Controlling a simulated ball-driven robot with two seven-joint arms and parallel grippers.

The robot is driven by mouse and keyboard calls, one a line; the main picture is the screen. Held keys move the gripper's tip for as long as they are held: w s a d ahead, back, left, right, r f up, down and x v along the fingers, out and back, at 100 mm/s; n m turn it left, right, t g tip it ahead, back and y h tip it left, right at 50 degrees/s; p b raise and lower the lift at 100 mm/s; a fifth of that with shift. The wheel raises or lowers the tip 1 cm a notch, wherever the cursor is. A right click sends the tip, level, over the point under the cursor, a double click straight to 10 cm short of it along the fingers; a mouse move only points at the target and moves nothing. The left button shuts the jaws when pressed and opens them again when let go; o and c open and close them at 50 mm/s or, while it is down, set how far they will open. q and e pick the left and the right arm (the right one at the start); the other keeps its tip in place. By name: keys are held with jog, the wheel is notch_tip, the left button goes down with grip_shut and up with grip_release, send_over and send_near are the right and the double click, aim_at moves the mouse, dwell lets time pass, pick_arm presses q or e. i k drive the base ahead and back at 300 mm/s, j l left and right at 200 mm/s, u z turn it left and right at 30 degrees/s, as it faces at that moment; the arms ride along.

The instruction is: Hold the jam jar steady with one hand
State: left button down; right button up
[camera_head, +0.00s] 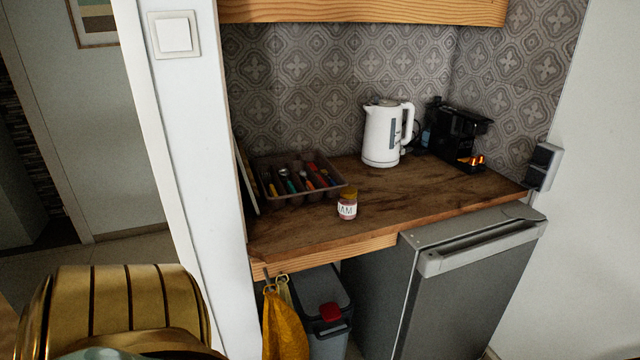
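The jam jar (347,209) is a small jar with a yellowish lid and a white label with dark letters. It stands upright on the wooden counter (310,232), near the front edge and just in front of the cutlery tray. Nothing touches it that I can see. A gold, ribbed part of my own body fills the lower left corner. Neither my left nor my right gripper shows in this view.
A dark cutlery tray (335,187) holds several utensils. A white kettle (381,138) and a black coffee machine (457,135) stand behind. A wooden cabinet (360,11) hangs above. Below are a grey fridge (455,290), a bin (318,290) and a yellow cloth (285,325). The counter right of the jar is clear.

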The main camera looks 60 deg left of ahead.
aim_at(347, 209)
jog(key=u, duration=1.6)
jog(key=i+l+u, duration=0.2)
jog(key=l, duration=0.25)
jog(key=l+u, duration=0.25)
jog(key=l, duration=0.15)
jog(key=l+u, duration=0.2)
jog(key=l, duration=0.3)
jog(key=i, duration=0.05)
